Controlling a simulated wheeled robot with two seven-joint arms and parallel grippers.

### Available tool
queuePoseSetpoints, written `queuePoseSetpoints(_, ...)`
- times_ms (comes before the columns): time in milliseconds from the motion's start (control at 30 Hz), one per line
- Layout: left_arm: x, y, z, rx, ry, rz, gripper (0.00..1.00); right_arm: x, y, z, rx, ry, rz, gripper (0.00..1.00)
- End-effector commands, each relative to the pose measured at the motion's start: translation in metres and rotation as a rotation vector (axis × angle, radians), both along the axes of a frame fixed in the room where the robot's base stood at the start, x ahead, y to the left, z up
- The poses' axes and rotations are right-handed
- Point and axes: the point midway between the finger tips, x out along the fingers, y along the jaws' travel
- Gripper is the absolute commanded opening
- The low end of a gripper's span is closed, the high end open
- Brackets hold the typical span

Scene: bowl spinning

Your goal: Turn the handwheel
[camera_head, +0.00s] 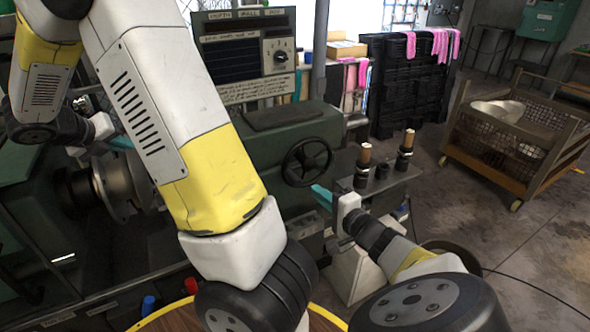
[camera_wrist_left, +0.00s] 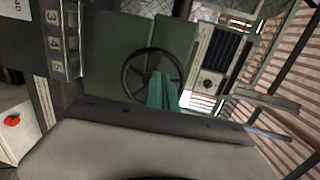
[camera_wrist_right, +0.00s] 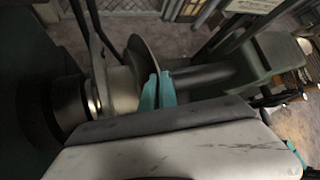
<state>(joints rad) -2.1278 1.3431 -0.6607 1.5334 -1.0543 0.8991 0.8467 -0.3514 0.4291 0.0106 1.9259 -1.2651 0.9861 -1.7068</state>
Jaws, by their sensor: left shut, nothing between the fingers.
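The handwheel (camera_head: 307,161) is a dark spoked wheel on the front of the green machine housing. It also shows in the left wrist view (camera_wrist_left: 128,75), partly covered by the fingers. My left gripper (camera_head: 322,196) has teal fingers, shut and empty, just below and right of the wheel in the head view. In the left wrist view the fingers (camera_wrist_left: 162,88) overlap the wheel's lower right; contact cannot be told. My right gripper (camera_head: 122,142) is at the left by the metal spindle. Its teal fingers (camera_wrist_right: 157,90) are close together beside a metal disc (camera_wrist_right: 142,58).
The spindle flange (camera_head: 115,188) sits left of my right arm. A control panel (camera_head: 247,58) stands above the housing. A mesh cart (camera_head: 520,135) and black crates (camera_head: 410,85) stand behind on open floor.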

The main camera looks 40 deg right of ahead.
Motion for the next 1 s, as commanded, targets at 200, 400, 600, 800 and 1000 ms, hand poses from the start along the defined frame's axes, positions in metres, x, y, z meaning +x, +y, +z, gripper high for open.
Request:
queuePoseSetpoints(200,0.003,-0.006,0.028,-0.513,0.172,0.095,0.00,0.001,0.002,0.001,0.002,-0.003,0.005,0.00)
queuePoseSetpoints(400,0.007,-0.010,0.052,-0.935,0.298,0.184,0.00,0.001,0.002,0.001,0.002,-0.003,0.005,0.00)
queuePoseSetpoints(600,0.009,-0.011,0.067,-1.190,0.368,0.241,0.00,0.001,0.002,0.001,0.002,-0.003,0.005,0.00)
queuePoseSetpoints(800,0.017,-0.013,0.070,-1.267,0.385,0.259,0.00,0.001,0.002,0.001,0.002,-0.003,0.005,0.00)
queuePoseSetpoints(1000,0.049,-0.020,0.061,-1.266,0.384,0.261,0.00,0.001,0.002,0.001,0.001,-0.003,0.005,0.00)
